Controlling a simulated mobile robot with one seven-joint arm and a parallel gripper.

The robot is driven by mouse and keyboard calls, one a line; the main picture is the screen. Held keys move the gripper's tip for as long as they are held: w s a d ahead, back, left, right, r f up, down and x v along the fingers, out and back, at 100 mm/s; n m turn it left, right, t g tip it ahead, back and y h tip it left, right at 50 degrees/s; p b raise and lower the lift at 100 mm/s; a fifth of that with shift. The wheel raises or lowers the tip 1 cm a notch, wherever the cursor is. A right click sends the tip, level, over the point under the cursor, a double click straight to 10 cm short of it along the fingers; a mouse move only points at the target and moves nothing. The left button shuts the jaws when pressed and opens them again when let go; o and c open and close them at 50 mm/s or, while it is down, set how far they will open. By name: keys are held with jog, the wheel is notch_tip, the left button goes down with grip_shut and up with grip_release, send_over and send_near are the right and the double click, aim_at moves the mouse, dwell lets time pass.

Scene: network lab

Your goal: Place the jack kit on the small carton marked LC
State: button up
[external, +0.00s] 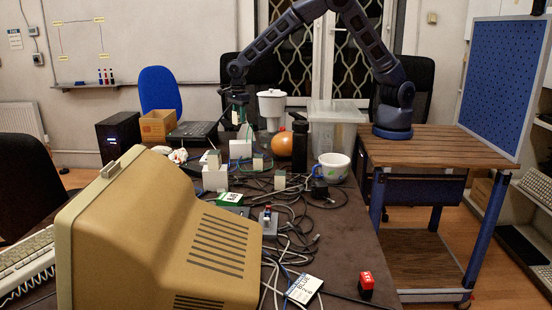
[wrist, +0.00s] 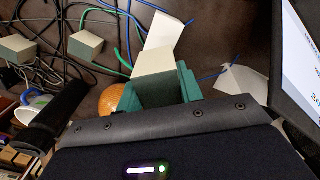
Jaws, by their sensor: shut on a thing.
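My gripper (external: 240,100) hangs above the back left of the cluttered table and is shut on a small box with a cream face and green sides, which I take to be the jack kit (wrist: 156,62). In the wrist view it sits directly ahead of my dark gripper body. Two white cartons, one at the back (external: 240,148) and one nearer (external: 215,179), stand on the table below and in front of the gripper. White cartons also show in the wrist view, beyond the held box (wrist: 166,33) and to its right (wrist: 243,84). No LC mark is readable.
Small pale-topped boxes (external: 280,180) (external: 258,162) stand among loose cables. An orange ball (external: 279,145), a dark bottle (external: 300,147) and a white mug (external: 332,167) are to the right. A laptop (external: 190,132) stands left; a large beige monitor (external: 165,240) fills the front.

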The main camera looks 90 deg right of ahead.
jog(key=shift+f, duration=4.2)
jog(key=shift+f, duration=0.1)
jog(key=o, duration=1)
jog(key=shift+o, duration=0.2)
